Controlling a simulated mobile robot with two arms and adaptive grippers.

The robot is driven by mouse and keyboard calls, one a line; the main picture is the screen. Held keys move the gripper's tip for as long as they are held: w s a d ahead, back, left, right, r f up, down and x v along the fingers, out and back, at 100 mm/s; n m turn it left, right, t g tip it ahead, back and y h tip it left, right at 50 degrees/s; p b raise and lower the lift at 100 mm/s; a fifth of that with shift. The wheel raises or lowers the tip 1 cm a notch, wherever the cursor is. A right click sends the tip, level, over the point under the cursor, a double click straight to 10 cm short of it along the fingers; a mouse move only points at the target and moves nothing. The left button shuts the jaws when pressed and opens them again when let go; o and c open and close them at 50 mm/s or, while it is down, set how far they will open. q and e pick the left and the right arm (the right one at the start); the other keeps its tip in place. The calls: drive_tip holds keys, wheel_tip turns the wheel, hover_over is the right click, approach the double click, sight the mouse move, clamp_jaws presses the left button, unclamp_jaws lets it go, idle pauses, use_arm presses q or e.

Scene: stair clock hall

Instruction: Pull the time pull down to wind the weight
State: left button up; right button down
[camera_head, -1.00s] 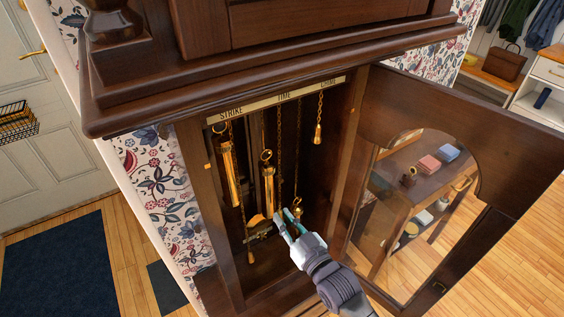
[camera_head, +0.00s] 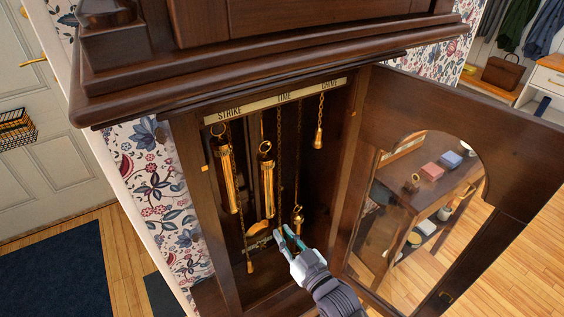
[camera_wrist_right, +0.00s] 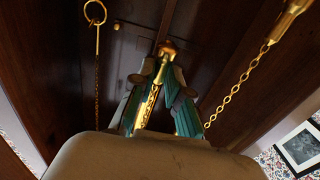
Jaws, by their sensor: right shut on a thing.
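The open clock case holds brass weights and chains under a label strip (camera_head: 280,100) reading STRIKE, TIME and a third, less clear word. The TIME chain (camera_head: 280,180) runs down to my right gripper (camera_head: 284,234), low in the case. The gripper is shut on the time pull, mostly hidden by the fingers; brass shows between the fingertips (camera_wrist_right: 165,60) in the right wrist view. The middle brass weight (camera_head: 267,178) hangs left of this chain, its top slightly below that of the strike weight (camera_head: 230,180). My left gripper is out of view.
The strike pull (camera_head: 250,267) hangs low at left. Another brass pull (camera_head: 318,137) hangs high at right, and a brass fitting (camera_head: 298,214) hangs close right of my gripper. The glazed door (camera_head: 520,170) stands open at right. Case walls are close on both sides.

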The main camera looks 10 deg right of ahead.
wheel_tip(320, 180, down, 9)
drive_tip(key=b, duration=0.5)
drive_tip(key=shift+s+b, duration=0.15)
drive_tip(key=shift+b, duration=0.25)
drive_tip(key=c, duration=1.2)
unclamp_jaws()
drive_tip(key=shift+r, duration=0.25)
drive_tip(key=shift+o, duration=0.8)
drive_tip(key=shift+r, duration=0.15)
drive_tip(key=p+v, duration=0.4)
drive_tip(key=v, duration=0.8)
drive_tip(key=shift+p, duration=0.4)
drive_tip(key=shift+r, duration=0.15)
